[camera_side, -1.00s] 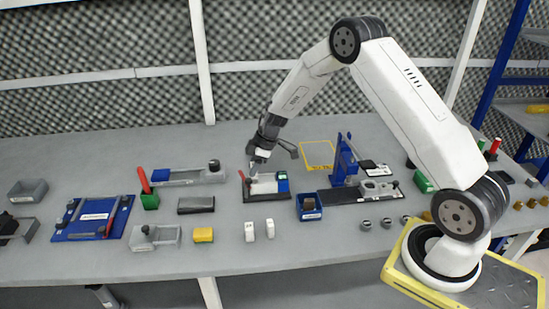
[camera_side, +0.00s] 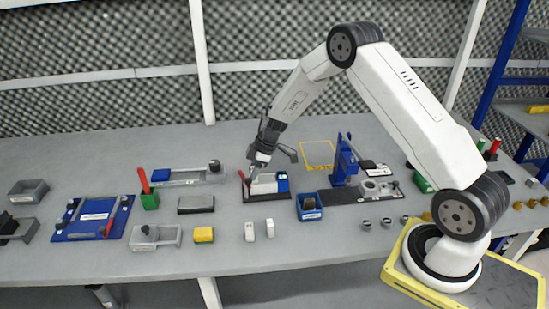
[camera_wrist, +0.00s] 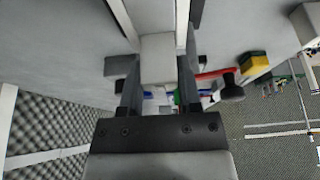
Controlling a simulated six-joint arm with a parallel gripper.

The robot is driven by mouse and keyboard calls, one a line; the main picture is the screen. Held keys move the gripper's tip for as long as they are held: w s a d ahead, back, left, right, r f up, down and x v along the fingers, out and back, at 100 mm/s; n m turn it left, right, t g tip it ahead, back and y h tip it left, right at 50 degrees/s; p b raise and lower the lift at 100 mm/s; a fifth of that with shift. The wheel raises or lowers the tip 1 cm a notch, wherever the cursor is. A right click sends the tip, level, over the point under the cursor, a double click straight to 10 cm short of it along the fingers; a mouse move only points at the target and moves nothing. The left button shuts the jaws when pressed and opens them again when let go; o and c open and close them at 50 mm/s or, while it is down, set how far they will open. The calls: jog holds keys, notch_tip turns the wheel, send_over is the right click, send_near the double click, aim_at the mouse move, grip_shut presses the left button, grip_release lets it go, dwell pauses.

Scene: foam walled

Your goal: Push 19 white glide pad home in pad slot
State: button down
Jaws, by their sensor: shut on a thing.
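My gripper (camera_wrist: 158,72) is shut on a pale white block (camera_wrist: 158,52), which I take to be the white glide pad. The block sits between the two dark fingers in the wrist view. In the side view my gripper (camera_side: 257,169) is low over a small dark-based fixture (camera_side: 268,197). The fixture has a red handle at its left, a white part (camera_side: 264,185) in the middle and a blue block (camera_side: 283,184) at its right. The fingertips hide part of the fixture. I cannot tell how deep the pad sits in the slot.
Two small white blocks (camera_side: 249,232) stand near the front edge, beside a yellow block (camera_side: 203,235). A blue bin (camera_side: 309,208) and a blue upright press (camera_side: 344,165) stand right of the fixture.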

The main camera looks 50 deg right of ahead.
jog(key=shift+f, duration=0.65)
jog(key=shift+c, duration=1.1)
grip_release()
jog(key=shift+r, duration=0.1)
jog(key=shift+v, duration=3.8)
jog(key=shift+a, duration=0.15)
